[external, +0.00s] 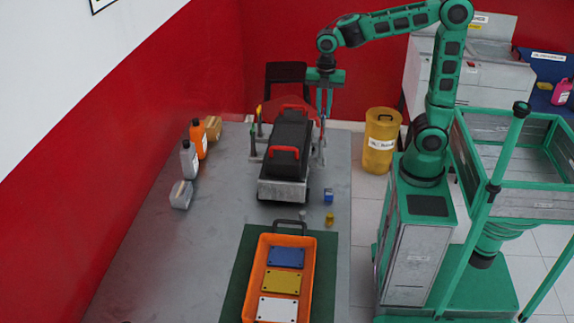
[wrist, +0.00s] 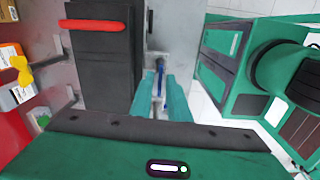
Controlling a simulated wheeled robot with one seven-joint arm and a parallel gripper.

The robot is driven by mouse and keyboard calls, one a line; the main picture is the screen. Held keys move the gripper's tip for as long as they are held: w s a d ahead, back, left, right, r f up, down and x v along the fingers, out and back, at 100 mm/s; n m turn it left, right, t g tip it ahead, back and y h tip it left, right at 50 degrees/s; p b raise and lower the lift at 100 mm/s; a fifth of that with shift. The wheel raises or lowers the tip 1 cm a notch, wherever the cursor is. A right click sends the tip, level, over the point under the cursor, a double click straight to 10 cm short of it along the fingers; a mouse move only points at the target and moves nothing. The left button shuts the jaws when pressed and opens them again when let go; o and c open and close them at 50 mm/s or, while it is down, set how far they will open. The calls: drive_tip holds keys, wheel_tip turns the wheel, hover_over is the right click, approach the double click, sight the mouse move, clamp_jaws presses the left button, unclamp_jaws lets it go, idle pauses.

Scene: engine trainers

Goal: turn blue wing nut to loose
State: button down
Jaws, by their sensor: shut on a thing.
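The engine trainer (external: 290,165) is a dark block with red handles on a grey base, standing on the grey table. My gripper (external: 325,112) points down at its far right side, beside a grey post. In the wrist view, my gripper's teal fingers (wrist: 161,88) are shut on the blue wing nut (wrist: 161,73), seen as a narrow blue strip between the fingertips. The fingers hide most of it, so its angle cannot be told. The nut is hidden in the external view. A yellow wing nut (wrist: 20,68) shows at the left of the wrist view.
An orange tray (external: 262,270) with blue, yellow and white plates lies on a green mat (external: 238,285) in front. Small blue (external: 328,195) and yellow (external: 329,218) pieces lie right of the trainer. Bottles (external: 199,141) stand left. A yellow bin (external: 381,140) stands beyond the table's right edge.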

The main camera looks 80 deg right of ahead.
drive_tip(key=shift+w+r, duration=0.1)
drive_tip(key=shift+w, duration=0.1)
drive_tip(key=c, duration=2)
unclamp_jaws()
wheel_tip(320, 180, up, 11)
drive_tip(key=shift+f, duration=0.2)
